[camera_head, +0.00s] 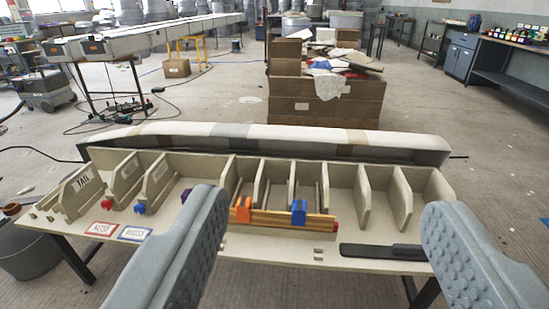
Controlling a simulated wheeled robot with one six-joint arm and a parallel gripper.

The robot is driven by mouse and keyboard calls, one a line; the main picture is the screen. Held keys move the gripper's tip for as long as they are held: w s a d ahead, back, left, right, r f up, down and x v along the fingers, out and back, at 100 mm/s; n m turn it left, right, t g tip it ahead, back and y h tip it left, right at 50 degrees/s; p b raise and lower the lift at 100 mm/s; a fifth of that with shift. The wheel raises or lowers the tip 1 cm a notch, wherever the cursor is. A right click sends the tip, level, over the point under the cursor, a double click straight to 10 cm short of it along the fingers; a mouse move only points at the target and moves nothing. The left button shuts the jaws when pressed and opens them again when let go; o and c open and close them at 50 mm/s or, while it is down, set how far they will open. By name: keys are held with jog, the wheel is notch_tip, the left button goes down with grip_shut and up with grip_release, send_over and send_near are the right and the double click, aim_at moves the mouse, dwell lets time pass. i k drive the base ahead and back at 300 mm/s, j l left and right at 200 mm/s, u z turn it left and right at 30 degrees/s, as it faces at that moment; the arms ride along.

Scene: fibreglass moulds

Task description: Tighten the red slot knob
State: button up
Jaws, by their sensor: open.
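A small red knob (107,203) sits at the front of one of the left slots of a beige slotted fixture (232,246). A blue knob (140,207) sits just right of it, and a purple knob (186,195) shows beside my left finger. A red-framed label (101,228) and a blue-framed label (134,233) lie in front of the knobs. My gripper (327,205) is open and empty, its two grey fingers wide apart over the fixture's front. The red knob is left of both fingers and untouched. How tight it is cannot be seen.
A wooden rail (270,217) with an orange block (242,208) and a blue block (299,211) lies between the fingers. A black flat tool (383,251) lies near the right finger. Upright dividers stand along the fixture. Wooden crates (326,108) stand on the floor behind.

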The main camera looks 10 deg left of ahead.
aim_at(106, 205)
jog(key=u, duration=1.3)
